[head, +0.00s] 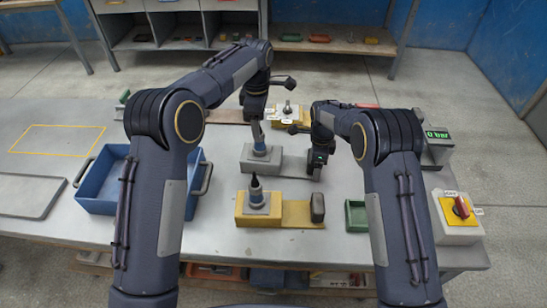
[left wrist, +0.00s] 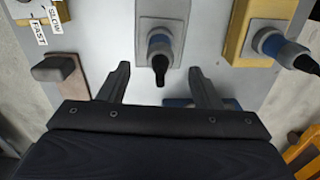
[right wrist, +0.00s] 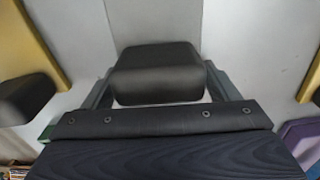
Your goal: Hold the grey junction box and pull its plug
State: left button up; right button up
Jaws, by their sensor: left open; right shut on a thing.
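The grey junction box (head: 262,160) stands on a grey plate near the middle of the bench, with a blue-collared socket and black plug on it. In the left wrist view, the box (left wrist: 172,10) is ahead and its black plug (left wrist: 160,68) points between the fingertips. My left gripper (head: 257,132) is open above the box, its fingers on either side of the plug end, apart from it. My right gripper (head: 318,165) is shut on the dark grip block (right wrist: 157,72) at the right end of the grey box's plate. The fingers sit at the block's two sides.
A yellow junction box (head: 255,212) with a similar plug stands in front. A blue tray (head: 97,205) is left, a green tray (head: 356,216) right. A yellow-based switch box (head: 286,112) is behind. A rotary switch (head: 460,207) and a display (head: 437,135) stand at right.

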pick_arm(q)
jog(key=shift+f, duration=3.5)
grip_shut()
jog(key=shift+r, duration=0.1)
jog(key=shift+r, duration=0.1)
jog(key=shift+r, duration=3.35)
